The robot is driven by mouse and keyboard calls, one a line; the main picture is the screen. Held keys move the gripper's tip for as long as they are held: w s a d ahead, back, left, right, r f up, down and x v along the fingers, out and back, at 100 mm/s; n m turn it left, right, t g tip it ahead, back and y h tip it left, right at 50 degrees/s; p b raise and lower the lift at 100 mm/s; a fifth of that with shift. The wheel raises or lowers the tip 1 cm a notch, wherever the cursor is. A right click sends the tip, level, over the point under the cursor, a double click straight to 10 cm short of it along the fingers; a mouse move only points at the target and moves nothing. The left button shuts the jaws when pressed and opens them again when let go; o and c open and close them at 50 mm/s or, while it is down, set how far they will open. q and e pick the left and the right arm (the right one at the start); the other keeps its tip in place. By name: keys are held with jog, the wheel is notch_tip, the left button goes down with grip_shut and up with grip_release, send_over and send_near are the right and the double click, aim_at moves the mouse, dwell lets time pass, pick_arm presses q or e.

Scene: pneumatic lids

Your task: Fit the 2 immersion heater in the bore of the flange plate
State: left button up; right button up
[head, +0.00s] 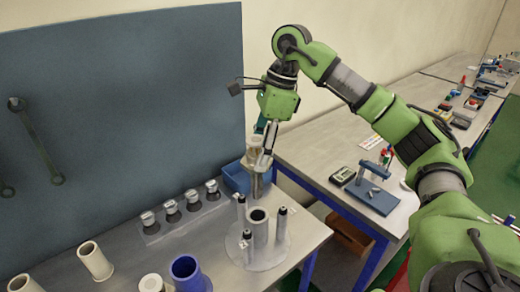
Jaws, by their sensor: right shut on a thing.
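The flange plate (272,262) looks to be the round grey disc near the front right of the bench. A hollow grey tube (258,228) with a dark open top stands in its middle. Slim dark-tipped posts, one at the right (281,223), stand around the tube. My right gripper (262,150) points down above the back of the plate. It is shut on a pale-topped metal cylinder (257,184), which looks like an immersion heater. It is upright; I cannot tell whether its lower end touches anything. My left gripper is out of view.
A blue bin (236,177) stands behind the held piece. A blue cup (187,274) and cream tubes (95,260) stand at the front left. A dark panel (120,110) rises behind. Another table (330,165) is at the right.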

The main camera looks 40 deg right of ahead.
notch_tip(320, 180, down, 2)
jog(key=shift+s+f+b, duration=0.1)
jog(key=shift+f+b, duration=0.15)
jog(key=shift+b, duration=0.6)
jog(key=shift+f+b, duration=0.55)
jog(key=shift+f, duration=0.2)
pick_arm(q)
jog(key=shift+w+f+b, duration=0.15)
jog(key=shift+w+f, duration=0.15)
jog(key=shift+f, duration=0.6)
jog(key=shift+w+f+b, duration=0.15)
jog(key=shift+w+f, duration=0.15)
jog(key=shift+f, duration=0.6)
pick_arm(e)
jog(key=shift+f, duration=0.5)
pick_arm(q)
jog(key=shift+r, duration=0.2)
